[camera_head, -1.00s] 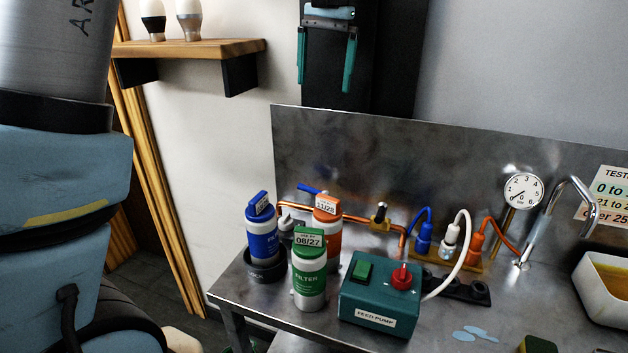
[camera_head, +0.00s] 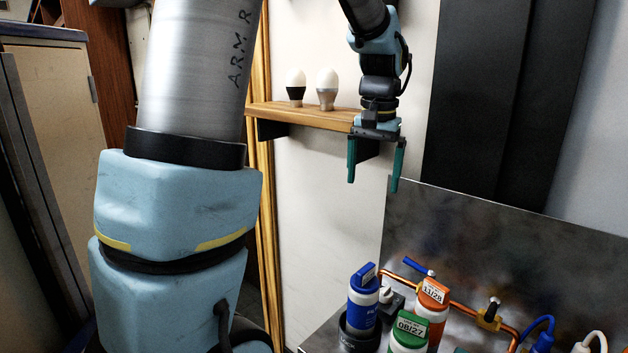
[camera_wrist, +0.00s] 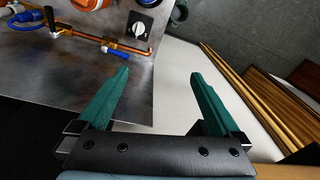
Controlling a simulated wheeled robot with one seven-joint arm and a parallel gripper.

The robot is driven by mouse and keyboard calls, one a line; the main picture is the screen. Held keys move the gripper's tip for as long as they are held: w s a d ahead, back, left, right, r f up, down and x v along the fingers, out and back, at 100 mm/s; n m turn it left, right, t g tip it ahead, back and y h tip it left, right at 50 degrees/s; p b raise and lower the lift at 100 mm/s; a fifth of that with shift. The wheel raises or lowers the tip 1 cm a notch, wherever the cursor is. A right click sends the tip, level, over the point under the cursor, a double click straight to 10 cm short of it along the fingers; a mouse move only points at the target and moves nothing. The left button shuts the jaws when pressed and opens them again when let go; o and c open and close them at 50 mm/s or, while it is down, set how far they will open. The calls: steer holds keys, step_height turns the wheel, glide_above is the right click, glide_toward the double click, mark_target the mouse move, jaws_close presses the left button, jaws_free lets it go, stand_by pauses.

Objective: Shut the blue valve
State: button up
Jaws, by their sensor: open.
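The blue valve shows as a blue lever (camera_head: 418,266) on the copper pipe by the steel back panel, behind the blue and orange filters. The lever points up and to the left, at a slant to the pipe. In the wrist view the lever (camera_wrist: 123,53) is small, at the pipe's end, beyond the left finger. My gripper (camera_head: 373,183) hangs fingers down, open and empty, in front of the shelf's right end. It is above and left of the valve and apart from it. Both green fingers also show in the wrist view (camera_wrist: 158,75), with nothing between them.
A blue filter (camera_head: 363,306), an orange filter (camera_head: 432,300) and a green filter (camera_head: 410,330) stand in front of the pipe. A wooden shelf (camera_head: 300,116) with two bulb-like items is behind my gripper. The steel back panel (camera_head: 470,240) rises behind the pipe.

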steer(key=s+a+f+n, duration=0.1)
steer(key=s+a+f, duration=0.2)
steer(key=a+f, duration=0.2)
steer(key=s+a+f+n+b, duration=0.1)
steer(key=s+a+f+n, duration=0.1)
steer(key=a, duration=0.6)
steer(key=s+a+f+n+b, duration=0.1)
steer(key=s+a+f, duration=0.3)
steer(key=a+f, duration=0.2)
steer(key=shift+s+a+f+n+t, duration=0.3)
steer(key=shift+s+a+f, duration=0.1)
steer(key=shift+f, duration=0.45)
